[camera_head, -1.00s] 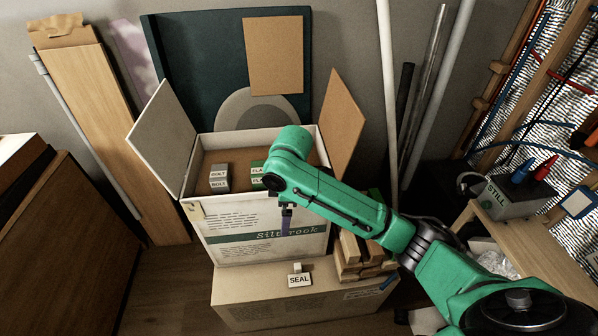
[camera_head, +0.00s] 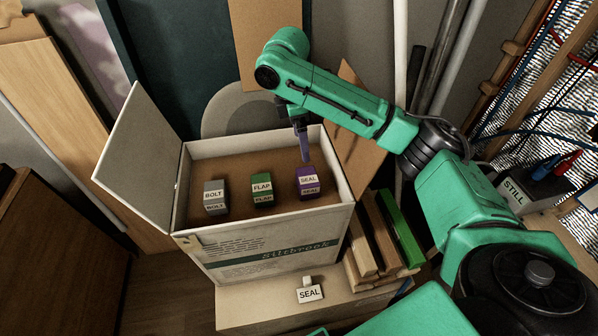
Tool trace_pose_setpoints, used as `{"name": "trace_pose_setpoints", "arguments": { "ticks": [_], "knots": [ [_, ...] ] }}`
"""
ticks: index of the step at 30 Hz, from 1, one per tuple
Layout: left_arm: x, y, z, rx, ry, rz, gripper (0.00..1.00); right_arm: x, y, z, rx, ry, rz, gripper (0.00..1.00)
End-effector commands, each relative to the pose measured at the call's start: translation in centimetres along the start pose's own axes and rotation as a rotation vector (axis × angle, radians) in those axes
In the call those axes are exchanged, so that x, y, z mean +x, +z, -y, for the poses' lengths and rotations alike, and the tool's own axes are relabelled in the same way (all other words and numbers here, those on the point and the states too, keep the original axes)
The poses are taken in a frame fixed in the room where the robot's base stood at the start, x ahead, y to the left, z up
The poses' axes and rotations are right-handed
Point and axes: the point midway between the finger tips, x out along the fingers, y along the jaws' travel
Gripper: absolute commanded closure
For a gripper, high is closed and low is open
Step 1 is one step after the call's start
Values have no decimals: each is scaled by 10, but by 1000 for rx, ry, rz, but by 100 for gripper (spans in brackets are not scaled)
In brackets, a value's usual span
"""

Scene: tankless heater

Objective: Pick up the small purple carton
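The small purple carton (camera_head: 308,182) with a white SEAL label stands upright inside the open white box (camera_head: 270,240), at the right end of a row. A grey BOLT carton (camera_head: 215,197) and a green FLAP carton (camera_head: 262,189) stand to its left. My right gripper (camera_head: 305,158) points down, just behind and above the purple carton in the picture. Its narrow purplish fingers are seen edge-on, so I cannot tell their opening or whether they touch the carton. My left gripper is not in view.
The box's left flap (camera_head: 142,165) and right flap (camera_head: 356,130) stand open. Wooden blocks (camera_head: 372,240) lie to the right. Pipes and panels lean on the wall behind.

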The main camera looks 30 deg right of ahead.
Motion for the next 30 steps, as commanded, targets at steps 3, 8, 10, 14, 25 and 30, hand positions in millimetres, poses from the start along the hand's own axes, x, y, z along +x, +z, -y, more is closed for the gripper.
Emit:
{"name": "trace_pose_setpoints", "arguments": {
  "ticks": [3,8,10,14,25,30],
  "knots": [
    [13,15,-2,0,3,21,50,36,-1,2,-1,-7,0,0],
    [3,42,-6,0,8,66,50,68,0,1,0,-4,2,0],
    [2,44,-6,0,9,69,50,78,0,0,1,-1,1,0],
    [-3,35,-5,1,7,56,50,95,-1,2,0,-3,2,0],
    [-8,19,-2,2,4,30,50,136,-3,2,-1,1,0,0],
    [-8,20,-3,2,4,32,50,136,-3,2,0,2,0,42]
  ]
}}
